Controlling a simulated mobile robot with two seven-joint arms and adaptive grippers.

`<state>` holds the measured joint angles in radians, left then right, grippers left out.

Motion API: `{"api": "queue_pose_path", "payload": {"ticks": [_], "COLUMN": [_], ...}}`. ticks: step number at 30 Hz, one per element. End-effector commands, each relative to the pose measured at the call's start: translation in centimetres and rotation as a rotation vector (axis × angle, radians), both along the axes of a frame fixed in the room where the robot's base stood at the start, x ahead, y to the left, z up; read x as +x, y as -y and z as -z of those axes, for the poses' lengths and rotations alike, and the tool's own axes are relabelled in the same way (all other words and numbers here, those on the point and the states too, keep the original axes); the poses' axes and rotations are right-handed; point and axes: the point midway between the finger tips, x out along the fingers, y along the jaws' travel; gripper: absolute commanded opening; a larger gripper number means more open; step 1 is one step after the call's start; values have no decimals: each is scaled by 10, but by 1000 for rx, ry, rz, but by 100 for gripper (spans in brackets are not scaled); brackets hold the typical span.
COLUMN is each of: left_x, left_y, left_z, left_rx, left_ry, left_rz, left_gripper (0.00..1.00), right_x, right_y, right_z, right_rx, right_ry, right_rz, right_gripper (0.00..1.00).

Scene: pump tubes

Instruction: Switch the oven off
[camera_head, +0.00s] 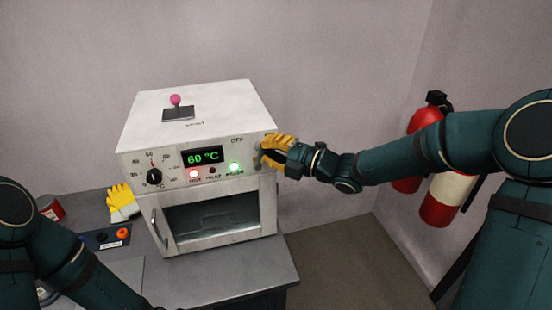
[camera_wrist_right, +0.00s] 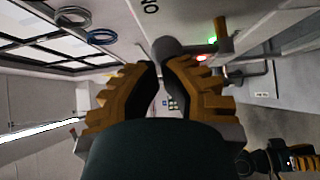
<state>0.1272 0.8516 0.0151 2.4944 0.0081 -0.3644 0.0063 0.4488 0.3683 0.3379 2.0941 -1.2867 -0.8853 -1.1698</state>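The white oven (camera_head: 200,115) stands on a grey table. Its display (camera_head: 202,157) reads 60 °C. A red light (camera_head: 193,174) and a green light (camera_head: 234,167) glow on its front panel. "OFF" is lettered near the panel's upper right. My right gripper (camera_head: 266,153) is at the panel's right end. In the right wrist view its nearly closed fingertips (camera_wrist_right: 162,66) are at a dark grey switch handle (camera_wrist_right: 168,47); whether they grip it is unclear. My left gripper is outside the head view; orange fingers at the lower right of the right wrist view (camera_wrist_right: 302,162) appear to be it.
A dial (camera_head: 154,177) is at the panel's left, and a pink-knobbed lever (camera_head: 176,100) is on top. The oven door (camera_head: 212,219) looks shut. Yellow-white gloves (camera_head: 122,203) and a red can (camera_head: 49,207) are at left. Fire extinguishers (camera_head: 441,200) are at right.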

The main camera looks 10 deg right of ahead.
Motion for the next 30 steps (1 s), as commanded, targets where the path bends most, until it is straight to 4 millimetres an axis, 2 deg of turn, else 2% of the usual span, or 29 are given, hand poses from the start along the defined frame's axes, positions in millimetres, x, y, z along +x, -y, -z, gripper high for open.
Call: {"api": "queue_pose_path", "payload": {"ticks": [8,22,30], "left_x": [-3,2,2], "left_y": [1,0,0], "left_z": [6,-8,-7], "left_rx": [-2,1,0], "left_ry": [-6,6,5], "left_rz": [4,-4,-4], "left_gripper": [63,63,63], "right_x": [-1,-1,-1], "right_y": [-20,-46,-44], "right_z": [-6,-2,0], "right_rx": [-263,-681,-675], "right_ry": [13,26,22], "right_rz": [-2,-2,0], "right_gripper": [0,0,0]}}
